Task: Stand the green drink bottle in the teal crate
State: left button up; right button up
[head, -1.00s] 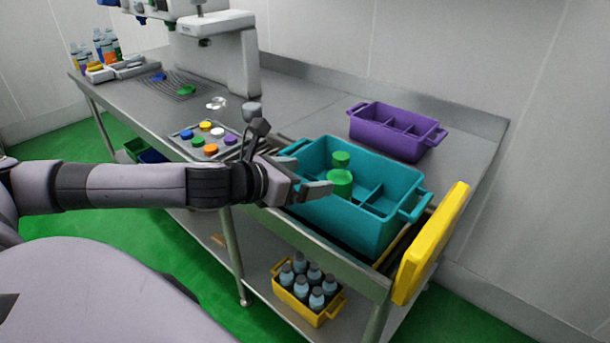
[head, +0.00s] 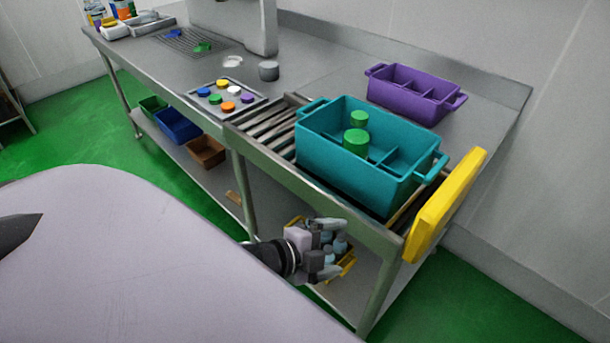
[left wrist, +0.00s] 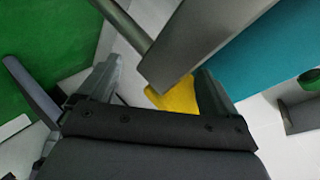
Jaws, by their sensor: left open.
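The teal crate (head: 325,155) stands on the rollers at the table's right end. My left gripper (head: 328,248) is open and empty, below the table top's front edge and in front of the lower shelf. It is apart from the crate and the green tops. In the left wrist view its fingers (left wrist: 160,85) are spread, with the teal crate (left wrist: 270,50) at upper right. My right gripper is not in view.
A yellow crate (head: 347,268) with grey-blue bottles sits on the lower shelf, partly behind my left gripper. The table's front edge (head: 320,200) lies above the gripper. A yellow panel (head: 445,205) stands at the right end. A purple crate (head: 410,98) stands behind.

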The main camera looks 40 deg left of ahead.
pick_arm(q)
jog(key=s+d+f+n+g+y, duration=0.1)
jog(key=s+f+n+y, duration=0.1)
jog(key=s+f+n, duration=0.7)
jog(key=s+n, duration=0.1)
jog(key=n, duration=0.4)
jog(key=shift+d+f+g, duration=0.25)
jog(key=shift+f+g, duration=0.05)
